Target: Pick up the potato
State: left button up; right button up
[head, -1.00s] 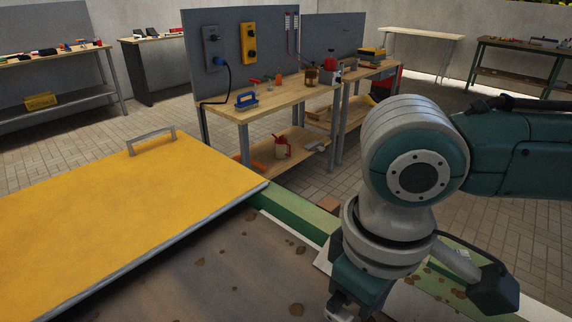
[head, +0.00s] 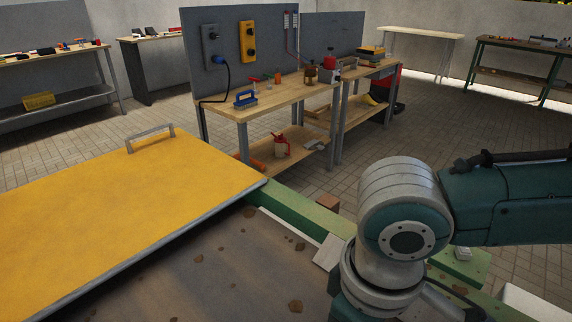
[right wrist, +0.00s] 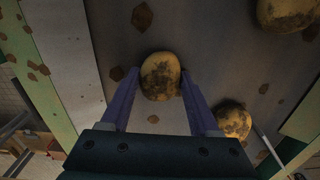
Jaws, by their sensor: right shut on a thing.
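A yellow-brown potato (right wrist: 160,77) with dark dirt patches is between the two fingers of my right gripper (right wrist: 160,88) in the right wrist view. The fingers touch it on both sides, and the gripper is shut on it. Another potato (right wrist: 233,121) lies below and to the right of it. A third potato (right wrist: 287,12) is at the top right, partly cut off by the frame. In the head view my right arm reaches down at the right, and its gripper is out of frame. My left gripper is not in view.
The grey-brown surface (head: 235,270) is scattered with dirt bits and edged by a green beam (head: 292,212). A yellow lid (head: 120,205) with a handle covers the left. Behind stands a wooden workbench (head: 275,100) with tools.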

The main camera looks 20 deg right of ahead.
jog(key=c, duration=0.8)
